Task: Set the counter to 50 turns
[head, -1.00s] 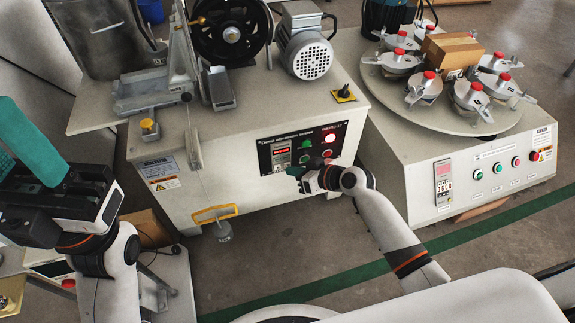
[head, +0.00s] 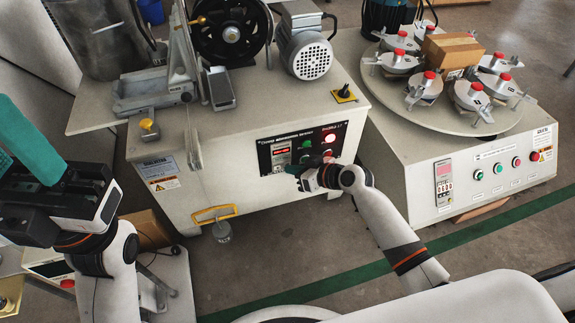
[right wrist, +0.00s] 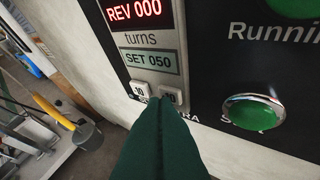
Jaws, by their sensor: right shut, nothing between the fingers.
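The counter (right wrist: 152,50) on the black control panel reads REV 000 in red and SET 050 in green in the right wrist view. Below the display are two small pale buttons, a left one (right wrist: 138,89) marked 10 and a right one (right wrist: 174,94), partly covered by my fingertips. The counter also shows in the head view (head: 281,153). My right gripper (right wrist: 160,103) is shut and empty, its green fingertips at the right button; I cannot tell if they touch it. My left gripper (head: 14,112) is at the far left, away from the panel; its jaw opening is unclear.
A green button (right wrist: 255,112) sits just right of the fingers on the panel. A red lamp (head: 329,138) is lit higher up. A yellow-handled weight (head: 222,230) hangs at the machine's front. A turntable machine (head: 440,105) stands to the right.

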